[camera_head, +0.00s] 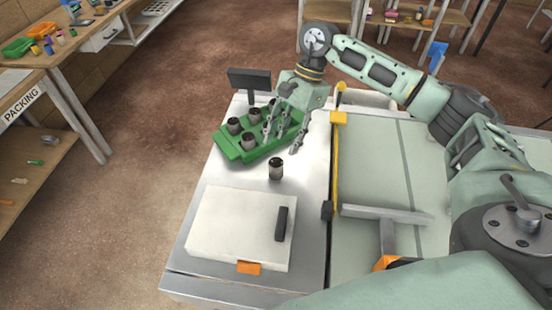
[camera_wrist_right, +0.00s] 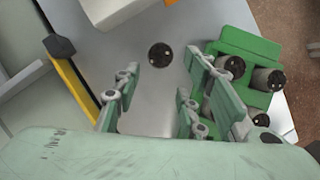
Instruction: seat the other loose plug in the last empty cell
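A dark, round loose plug (camera_head: 276,168) stands upright on the metal tabletop, in front of the green tray. It also shows in the right wrist view (camera_wrist_right: 160,55). The green tray (camera_head: 230,152) holds several similar plugs, such as one (camera_head: 248,141) near its front; the tray (camera_wrist_right: 245,42) is at the right of the wrist view. My right gripper (camera_head: 283,142) is open and empty, fingers pointing down, above and behind the loose plug beside the tray's right end. In the wrist view its spread fingers (camera_wrist_right: 160,85) are apart from the plug. The gripper hides part of the tray, including its right cells.
A white slab (camera_head: 232,228) with a dark bar lies at the front of the table. A small dark panel (camera_head: 249,78) stands behind the tray. A yellow rail (camera_head: 336,160) edges the pale surface to the right. Bare metal surrounds the loose plug.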

